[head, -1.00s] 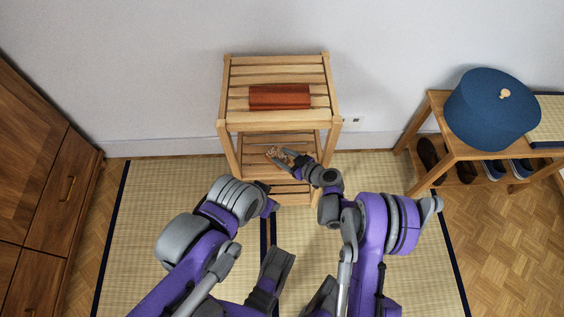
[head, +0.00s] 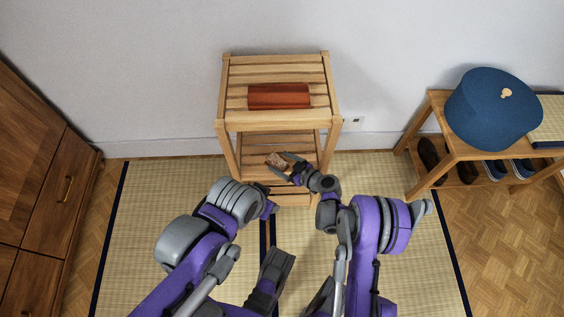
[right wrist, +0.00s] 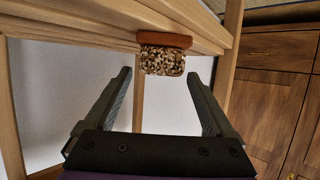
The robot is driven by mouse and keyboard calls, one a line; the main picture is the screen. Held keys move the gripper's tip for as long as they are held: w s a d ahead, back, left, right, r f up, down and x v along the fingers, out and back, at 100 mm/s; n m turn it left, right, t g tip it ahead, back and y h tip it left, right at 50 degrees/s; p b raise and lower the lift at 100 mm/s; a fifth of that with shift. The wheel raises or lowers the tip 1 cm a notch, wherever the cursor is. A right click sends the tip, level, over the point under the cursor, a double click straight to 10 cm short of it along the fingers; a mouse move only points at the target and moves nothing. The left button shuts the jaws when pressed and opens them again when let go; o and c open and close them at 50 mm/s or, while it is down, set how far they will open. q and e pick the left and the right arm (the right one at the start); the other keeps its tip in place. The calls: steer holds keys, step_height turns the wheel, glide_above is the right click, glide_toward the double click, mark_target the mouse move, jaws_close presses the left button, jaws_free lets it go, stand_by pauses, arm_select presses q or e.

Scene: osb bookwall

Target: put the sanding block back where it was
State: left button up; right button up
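The sanding block (head: 277,160) is a small speckled brown block with an orange-brown layer on one face. It sits on the lower slatted shelf of the wooden stand (head: 228,125). In the right wrist view, which looks upside down, the block (right wrist: 163,60) has its orange layer against the shelf side. My right gripper (head: 281,164) is open around the front of the block. In the right wrist view, its two fingers (right wrist: 160,76) stand apart, with clear gaps on both sides of the block.
A red-brown box (head: 279,96) lies on the stand's top shelf, above my right gripper. A wooden cabinet (head: 40,200) stands at left. A bench (head: 437,110) with a blue hat (head: 492,108) and shoes is at right. Tatami (head: 145,230) in front is clear.

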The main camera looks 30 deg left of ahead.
steer(key=shift+r, duration=0.1)
steer(key=p+v, duration=0.1)
steer(key=v, duration=1.1)
steer(key=shift+p, duration=0.3)
steer(key=s+d+r+m+h, duration=0.2)
steer(key=d+r+m+h, duration=0.15)
steer(key=d+r, duration=0.45)
steer(key=s+d+r+m+h, duration=0.2)
steer(key=d+r+m+h, duration=0.15)
steer(key=d+r, duration=0.4)
steer(key=s+d+r+m+h, duration=0.2)
steer(key=s+d+m+h, duration=0.1)
steer(key=s+d, duration=0.5)
steer(key=s+d+r+m+t+h, duration=0.1)
steer(key=s+d+r+m+h, duration=0.2)
steer(key=s+d+m, duration=0.2)
steer(key=s+d, duration=0.3)
steer(key=d, duration=0.1)
steer(key=shift+s, duration=0.25)
steer(key=shift+d, duration=0.1)
